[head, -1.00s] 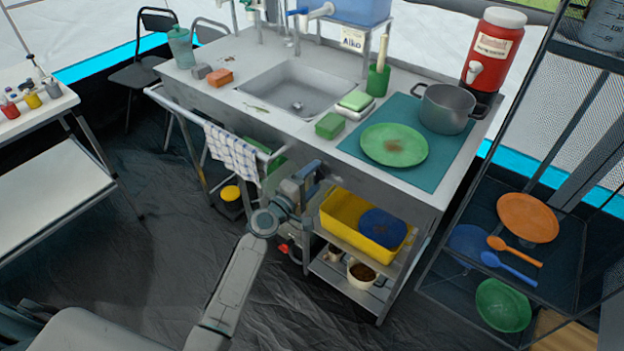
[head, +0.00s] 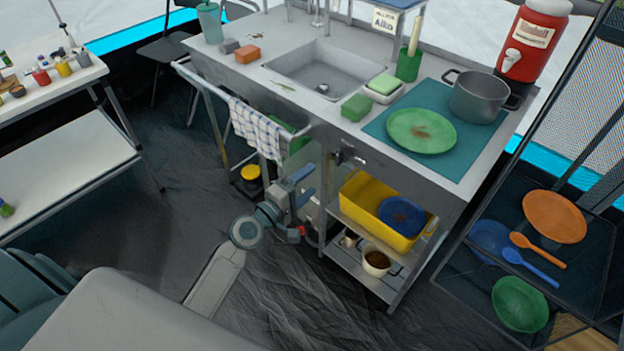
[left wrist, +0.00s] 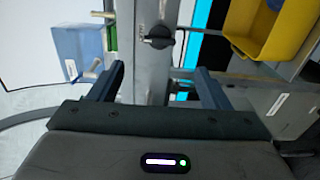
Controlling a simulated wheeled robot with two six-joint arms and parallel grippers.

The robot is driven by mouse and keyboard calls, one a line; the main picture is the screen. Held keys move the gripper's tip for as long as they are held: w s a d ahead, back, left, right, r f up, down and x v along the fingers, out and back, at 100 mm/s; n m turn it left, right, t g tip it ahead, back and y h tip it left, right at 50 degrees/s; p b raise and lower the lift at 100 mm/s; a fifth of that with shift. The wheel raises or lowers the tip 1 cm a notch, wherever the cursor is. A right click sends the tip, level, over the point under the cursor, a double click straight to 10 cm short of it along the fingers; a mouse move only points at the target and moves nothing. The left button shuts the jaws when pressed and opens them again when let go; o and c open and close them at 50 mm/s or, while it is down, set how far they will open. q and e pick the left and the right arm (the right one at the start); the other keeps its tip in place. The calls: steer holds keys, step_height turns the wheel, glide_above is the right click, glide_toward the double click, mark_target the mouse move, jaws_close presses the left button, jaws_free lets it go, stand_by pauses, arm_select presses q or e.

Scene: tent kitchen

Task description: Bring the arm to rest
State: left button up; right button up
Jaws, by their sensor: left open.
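My left gripper (head: 302,186) is open and empty, in front of the sink counter (head: 300,118) and below its top. In the left wrist view its two dark fingers (left wrist: 155,82) stand wide apart with nothing between their tips. Behind them is a grey metal post with a black knob (left wrist: 158,38). My left arm (head: 215,285) reaches up from the bottom of the head view, bent at a round joint. My right gripper is in neither view.
A checked towel (head: 258,127) hangs on the rail left of the gripper. A yellow tub (head: 367,203) with a blue plate stands on the shelf to its right. A black wire rack (head: 470,290) stands at the right, a white table (head: 70,165) at the left. The dark floor between is open.

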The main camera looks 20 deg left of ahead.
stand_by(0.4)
arm_select(q)
steer(key=s+a+f+m+g+y+p, duration=0.1)
steer(key=s+f+m+g, duration=0.2)
steer(key=f, duration=0.7)
steer(key=s+a+f+m+g+y+p, duration=0.1)
steer(key=s+a+f+m+g+y, duration=0.1)
steer(key=s+f, duration=0.6)
steer(key=s+a+f+m+g+y+p, duration=0.1)
steer(key=s+f+m+g, duration=0.15)
steer(key=f, duration=1.05)
steer(key=s+a+f+m+g+y, duration=0.1)
steer(key=s+f+m+g, duration=0.1)
steer(key=s+f, duration=0.3)
steer(key=s+a+f+m+g+y+p, duration=0.1)
steer(key=s+f, duration=0.4)
steer(key=s, duration=0.8)
steer(key=s+a+f+m+g+y+p, duration=0.1)
steer(key=s+f+m+g, duration=0.3)
steer(key=s, duration=0.5)
step_height(320, 180, down, 2)
steer(key=shift+s+a+g, duration=0.25)
steer(key=shift+g, duration=0.3)
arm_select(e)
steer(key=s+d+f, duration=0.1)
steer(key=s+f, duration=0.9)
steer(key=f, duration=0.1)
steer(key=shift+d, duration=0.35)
